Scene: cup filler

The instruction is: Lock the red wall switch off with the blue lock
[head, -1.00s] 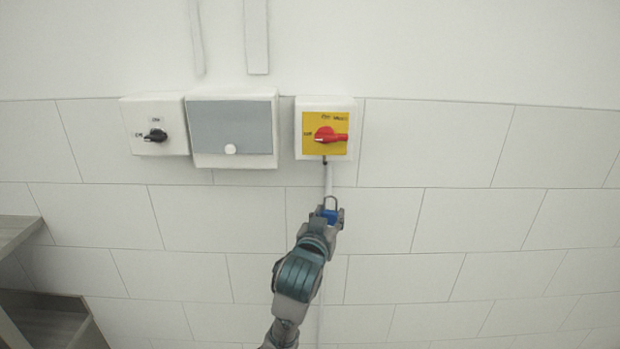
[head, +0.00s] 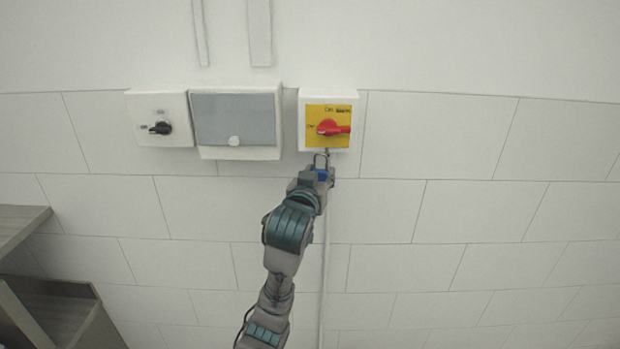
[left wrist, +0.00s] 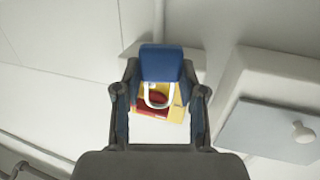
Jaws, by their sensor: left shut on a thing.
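The red wall switch (head: 332,128) is a red rotary handle on a yellow plate in a white box on the wall. Its handle points to the right. My left gripper (head: 322,173) is shut on the blue lock (head: 321,174), just below the switch box. The lock's metal shackle points up towards the box and appears apart from the red handle. In the left wrist view my left gripper (left wrist: 160,100) has the blue lock (left wrist: 161,63) between its fingers. The shackle overlaps the red and yellow switch (left wrist: 160,99) behind it. My right gripper does not show.
A grey-covered white box (head: 235,119) and a white box with a black rotary switch (head: 160,128) hang left of the red switch. The tiled wall to the right is clear.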

